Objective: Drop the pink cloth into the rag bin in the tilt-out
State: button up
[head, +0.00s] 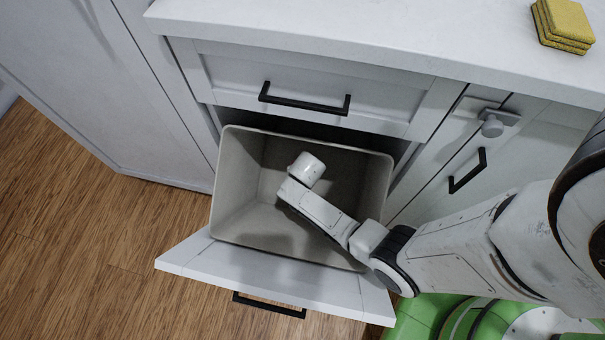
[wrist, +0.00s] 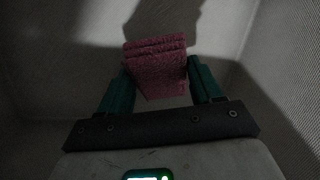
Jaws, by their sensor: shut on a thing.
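The rag bin (head: 235,185) is a beige, open-topped bin in the tilted-out front (head: 185,262) of the cabinet. My arm reaches down over it from the right, and its end is inside the bin's opening. The wrist view shows my gripper (wrist: 158,80) with green fingers on both sides of the folded pink cloth (wrist: 156,65), shut on it. Pale bin walls (wrist: 50,60) surround the cloth there. In the head view the cloth and the fingers are hidden behind my wrist.
A drawer with a black handle (head: 304,101) is shut just above the bin. A cabinet door with a latch (head: 491,126) is on the right. Wooden floor (head: 80,220) lies at left.

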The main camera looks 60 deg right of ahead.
jog(key=shift+s+a+f, duration=0.15)
jog(key=shift+s+f, duration=0.05)
jog(key=shift+f, duration=0.4)
jog(key=shift+f, duration=0.3)
jog(key=o, duration=1.1)
jog(key=shift+r, duration=0.2)
